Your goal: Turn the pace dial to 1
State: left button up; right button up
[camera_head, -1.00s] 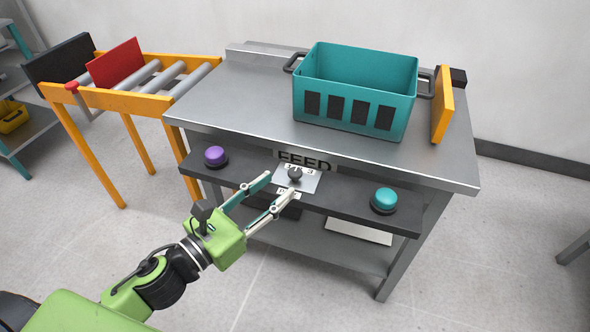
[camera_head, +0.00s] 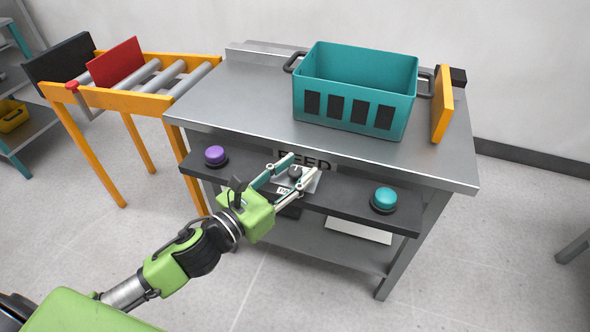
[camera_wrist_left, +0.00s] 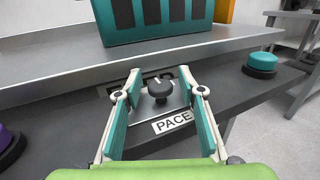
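The pace dial (camera_head: 295,172) is a small dark knob on a metal plate on the black shelf under the table top, below the word FEED. In the left wrist view the dial (camera_wrist_left: 160,88) stands between the two fingers, above a white PACE label (camera_wrist_left: 172,122). My left gripper (camera_head: 304,162) is open, one finger on each side of the dial. In the left wrist view a gap shows between the knob and each finger (camera_wrist_left: 165,82). The dial's markings are mostly hidden, so its setting cannot be read. My right gripper is not in view.
A purple button (camera_head: 215,154) is left of the dial and a teal button (camera_head: 385,199) right of it on the shelf. A teal crate (camera_head: 350,70) stands on the table top (camera_head: 240,95). A roller conveyor (camera_head: 140,95) with a red plate is at the left.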

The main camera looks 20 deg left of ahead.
pick_arm(q)
grip_shut()
